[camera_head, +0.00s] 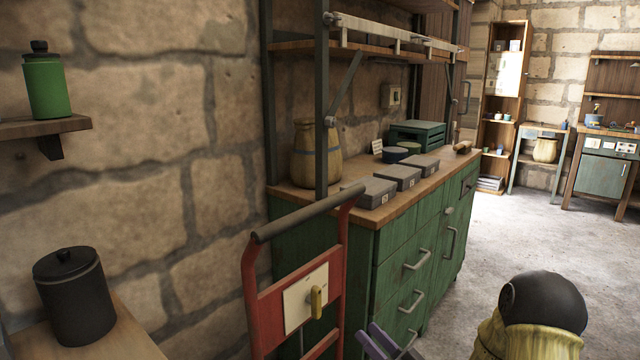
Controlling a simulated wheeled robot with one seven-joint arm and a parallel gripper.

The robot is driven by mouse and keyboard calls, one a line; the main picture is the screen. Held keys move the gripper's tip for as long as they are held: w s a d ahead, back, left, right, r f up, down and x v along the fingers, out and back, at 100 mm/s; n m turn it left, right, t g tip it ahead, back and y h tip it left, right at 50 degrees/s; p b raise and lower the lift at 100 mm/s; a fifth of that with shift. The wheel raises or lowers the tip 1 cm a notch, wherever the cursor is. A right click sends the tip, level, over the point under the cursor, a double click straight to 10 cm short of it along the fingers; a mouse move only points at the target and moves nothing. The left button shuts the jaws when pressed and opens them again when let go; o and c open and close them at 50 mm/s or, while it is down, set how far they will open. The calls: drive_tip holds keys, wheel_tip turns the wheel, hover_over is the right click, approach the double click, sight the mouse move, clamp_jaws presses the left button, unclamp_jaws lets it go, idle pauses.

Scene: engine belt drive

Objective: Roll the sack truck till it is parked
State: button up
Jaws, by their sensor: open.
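The sack truck (263,312) stands upright in the lower middle of the head view, beside the stone wall and in front of the green cabinet's near end. It has a red frame, a dark bar handle (310,212) across the top, and a pale plate with a yellow knob (317,302). Its lower part and wheels are below the picture. My gripper (382,343) shows only in part at the bottom edge, as purple-grey fingers just right of the truck's right upright. It is open and below the handle bar. I cannot tell whether it touches the frame.
A green cabinet (400,262) with drawers stands along the wall, bearing grey boxes and a vase (316,155). At left are a black canister (75,295) and a shelf (45,127) with a green bottle. Bare floor (490,235) lies right of the cabinet.

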drive_tip(key=s+a+r+m+t+h+p, duration=0.1)
drive_tip(key=s+r+m+h+p, duration=0.1)
drive_tip(key=r+m+p, duration=0.6)
drive_tip(key=s+a+r+m+t+h+p, duration=0.1)
drive_tip(key=r+m+h+p, duration=0.3)
drive_tip(key=p, duration=1.7)
wheel_tip(320, 180, up, 8)
drive_tip(key=s+a+m, duration=0.1)
drive_tip(key=m, duration=0.4)
drive_tip(key=shift+t, duration=0.3)
drive_tip(key=shift+s+f, duration=0.1)
drive_tip(key=shift+a, duration=0.1)
drive_tip(key=b+x, duration=0.4)
drive_tip(key=shift+w+f, duration=0.2)
drive_tip(key=shift+w, duration=0.2)
drive_tip(key=shift+w+b, duration=0.2)
drive_tip(key=shift+b, duration=0.8)
